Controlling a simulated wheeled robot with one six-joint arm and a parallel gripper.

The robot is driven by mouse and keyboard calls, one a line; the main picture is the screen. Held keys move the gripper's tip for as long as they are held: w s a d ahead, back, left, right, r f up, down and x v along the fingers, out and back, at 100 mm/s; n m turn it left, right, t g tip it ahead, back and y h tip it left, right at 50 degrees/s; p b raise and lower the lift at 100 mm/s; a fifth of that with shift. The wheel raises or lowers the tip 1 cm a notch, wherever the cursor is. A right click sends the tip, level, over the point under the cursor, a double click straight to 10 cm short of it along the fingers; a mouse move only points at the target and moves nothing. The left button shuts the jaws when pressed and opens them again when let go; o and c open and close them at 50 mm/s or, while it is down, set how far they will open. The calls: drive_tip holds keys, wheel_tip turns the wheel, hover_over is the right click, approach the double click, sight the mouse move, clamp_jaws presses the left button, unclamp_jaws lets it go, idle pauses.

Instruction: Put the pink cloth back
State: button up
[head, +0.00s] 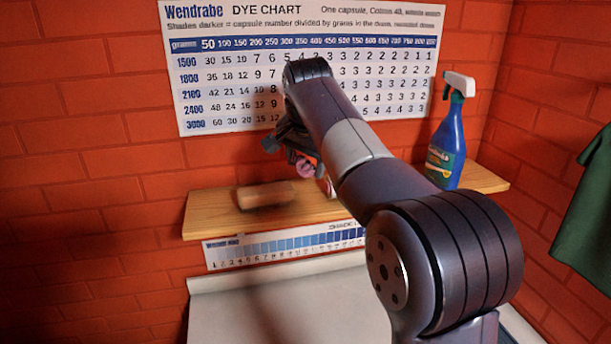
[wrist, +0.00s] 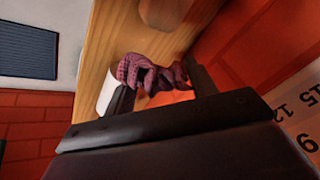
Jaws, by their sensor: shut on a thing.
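The pink cloth (wrist: 148,73) is a crumpled, knitted-looking bundle, dusky pink to purple in the wrist view. My gripper (wrist: 160,88) is shut on it, with a dark finger at either side of the bundle. In the head view a bit of the pink cloth (head: 304,168) shows below my gripper (head: 297,157), in front of the brick wall and over the wooden shelf (head: 222,213). My arm hides part of the shelf. I cannot tell from these views whether the cloth touches the shelf.
A tan block (head: 265,195) lies on the shelf left of my gripper. A blue spray bottle (head: 446,148) with a white head stands at the right end. A dye chart (head: 225,60) hangs behind my arm. A pale surface (head: 280,300) lies below. A green cloth (head: 585,215) hangs right.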

drive_tip(key=shift+a+r+p, duration=0.1)
drive_tip(key=shift+r+p, duration=0.35)
drive_tip(key=shift+r, duration=1.95)
drive_tip(key=s+a+r+n+g+y+p, duration=0.1)
drive_tip(key=s+a+n+g+y+p, duration=0.2)
drive_tip(key=a+n, duration=0.65)
drive_tip(key=s+a+r+n+g+y, duration=0.15)
drive_tip(key=s+a+n, duration=0.35)
drive_tip(key=a, duration=0.8)
drive_tip(key=shift+n+t+y, duration=0.25)
drive_tip(key=shift+n+t, duration=0.1)
drive_tip(key=shift+w+d+f+b, duration=0.15)
drive_tip(key=shift+f+b, duration=0.5)
drive_tip(key=shift+f, duration=1.8)
drive_tip(key=shift+w+f+b, duration=0.25)
drive_tip(key=shift+f+b, duration=0.35)
drive_tip(key=shift+f, duration=1.85)
drive_tip(key=shift+f, duration=0.15)
drive_tip(key=shift+f, duration=0.45)
drive_tip(key=o, duration=1)
